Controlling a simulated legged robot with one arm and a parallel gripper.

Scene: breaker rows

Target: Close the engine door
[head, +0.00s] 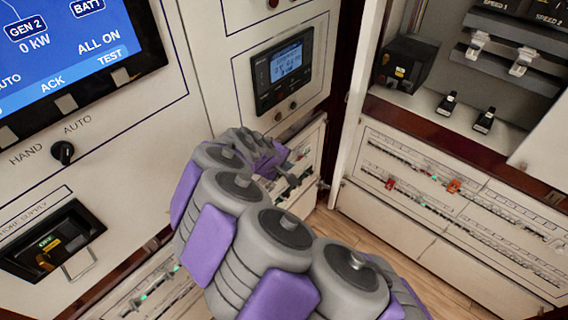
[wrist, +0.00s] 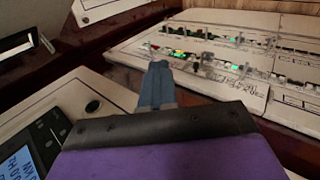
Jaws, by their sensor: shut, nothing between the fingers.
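My gripper (head: 290,178) is at the far end of my grey and purple arm, in front of the lower middle of the cabinet wall. Its fingers show together and empty in the wrist view (wrist: 156,85). They point toward a breaker-row panel (wrist: 205,60) and the dark red-brown strip beside it; I cannot tell whether they touch. In the head view, a white breaker panel (head: 308,150) stands just beyond my gripper, partly hidden by it. No readable label marks the engine door, so I cannot tell which panel it is.
A small meter (head: 284,68) sits above my gripper, with a large blue screen (head: 65,45) at left. At right are a white upright edge (head: 352,100), a black switch (head: 403,62) and a lower breaker panel (head: 450,195). Wooden floor (head: 345,228) shows between the cabinets.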

